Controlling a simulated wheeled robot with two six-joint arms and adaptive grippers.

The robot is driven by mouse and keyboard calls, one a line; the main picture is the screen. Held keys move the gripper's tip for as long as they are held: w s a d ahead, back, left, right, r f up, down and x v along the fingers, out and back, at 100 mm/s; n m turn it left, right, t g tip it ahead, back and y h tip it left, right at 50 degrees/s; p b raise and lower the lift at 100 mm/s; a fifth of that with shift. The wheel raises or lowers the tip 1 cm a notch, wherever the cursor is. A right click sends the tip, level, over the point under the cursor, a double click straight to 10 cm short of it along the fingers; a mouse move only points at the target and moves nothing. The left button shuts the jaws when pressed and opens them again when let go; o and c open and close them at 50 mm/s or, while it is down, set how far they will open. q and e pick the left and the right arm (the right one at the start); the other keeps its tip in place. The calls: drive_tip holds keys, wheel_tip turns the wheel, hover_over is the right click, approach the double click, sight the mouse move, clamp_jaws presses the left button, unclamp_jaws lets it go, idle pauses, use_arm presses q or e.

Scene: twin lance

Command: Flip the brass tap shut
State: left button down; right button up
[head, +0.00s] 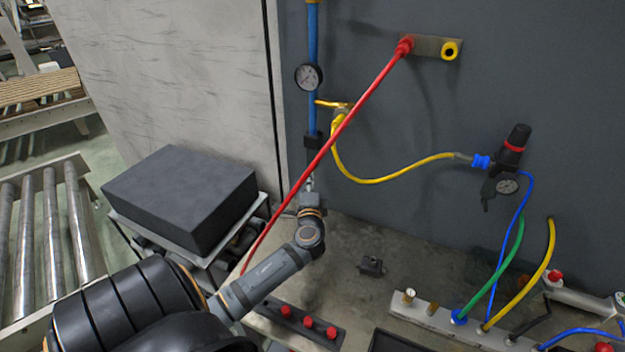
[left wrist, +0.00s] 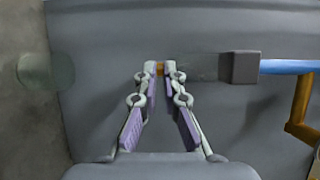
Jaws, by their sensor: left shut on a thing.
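My left gripper (head: 309,185) is at the grey wall, below the black block (head: 313,141) on the blue pipe. In the left wrist view, its fingertips (left wrist: 161,72) are close together on a small brass-coloured piece (left wrist: 160,68). This piece lies in line with the pipe, past the black block (left wrist: 240,67) and a grey section. The fingers hide most of it, so I cannot tell the tap's shape or angle. A brass-coloured fitting (head: 328,103) branches off the pipe higher up. It also shows in the left wrist view (left wrist: 297,118). My right gripper is out of view.
A red hose (head: 345,120) slants across in front of the pipe. A gauge (head: 308,77) sits on the pipe. A yellow hose (head: 385,180) runs right to a black regulator (head: 513,150). A dark box (head: 180,200) stands left. Hoses and red knobs crowd the lower right.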

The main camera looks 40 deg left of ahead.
use_arm(q)
drive_tip(key=shift+a+m+t+h, duration=0.15)
drive_tip(key=shift+m+t+h, duration=0.25)
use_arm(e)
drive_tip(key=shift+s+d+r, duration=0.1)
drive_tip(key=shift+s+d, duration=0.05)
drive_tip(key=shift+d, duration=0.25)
use_arm(q)
drive_tip(key=c, duration=1.5)
unclamp_jaws()
drive_tip(key=v, duration=1.2)
